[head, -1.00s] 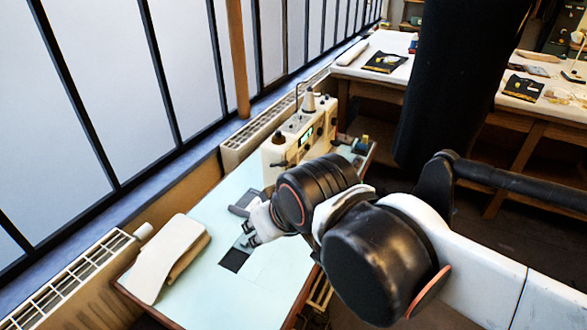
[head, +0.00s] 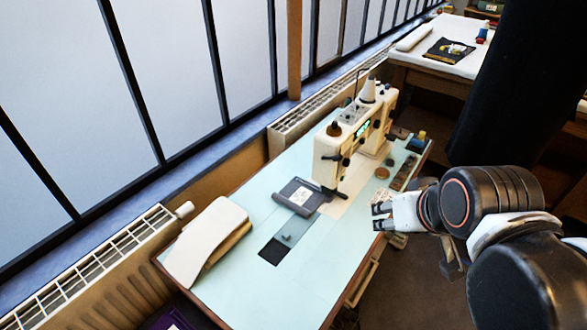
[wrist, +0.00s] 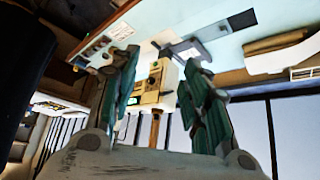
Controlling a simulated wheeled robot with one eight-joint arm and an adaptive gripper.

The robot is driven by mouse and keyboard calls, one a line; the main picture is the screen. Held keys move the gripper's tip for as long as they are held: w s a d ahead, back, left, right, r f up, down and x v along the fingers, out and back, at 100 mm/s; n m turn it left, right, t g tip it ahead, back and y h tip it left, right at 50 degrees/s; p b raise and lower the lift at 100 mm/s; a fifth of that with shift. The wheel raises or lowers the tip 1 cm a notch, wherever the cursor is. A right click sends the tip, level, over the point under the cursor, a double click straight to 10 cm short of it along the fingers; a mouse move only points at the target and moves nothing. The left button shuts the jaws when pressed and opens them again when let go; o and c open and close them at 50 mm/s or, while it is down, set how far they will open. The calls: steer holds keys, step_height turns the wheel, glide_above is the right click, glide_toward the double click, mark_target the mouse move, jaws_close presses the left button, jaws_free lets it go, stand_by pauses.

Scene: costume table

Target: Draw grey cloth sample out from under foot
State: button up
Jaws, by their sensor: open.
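The cream sewing machine (head: 345,150) stands on the pale blue table (head: 232,290). A grey cloth piece (head: 297,228) lies flat in front of the machine, its far end near the needle area; I cannot tell whether the foot presses on it. A black square (head: 272,252) adjoins its near end. A dark grey flat object (head: 297,194) lies left of the machine's foot. My gripper (head: 378,216) is open and empty, over the table's right edge, to the right of the cloth and apart from it. In the wrist view the machine (wrist: 160,82) shows between my open fingers (wrist: 163,92).
A folded cream cloth bundle (head: 208,238) lies at the table's left end. Small items, including a wooden tray (head: 404,172), lie right of the machine. A radiator (head: 120,268) and window wall line the left. The table's front middle is clear.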

steer(key=w+a+r+n+g+p, duration=0.1)
steer(key=w+a+r+n+g, duration=0.15)
steer(key=w, duration=0.65)
steer(key=n+g+p, duration=0.3)
steer(key=n+g, duration=0.2)
steer(key=n, duration=0.3)
glide_above(291, 202)
step_height(291, 202, down, 18)
steer(key=shift+s+r+t, duration=0.1)
steer(key=shift+r+t, duration=0.05)
steer(key=shift+t, duration=0.1)
step_height(291, 202, down, 14)
steer(key=b, duration=0.4)
steer(key=shift+r, duration=0.1)
steer(key=shift+c, duration=0.4)
jaws_close()
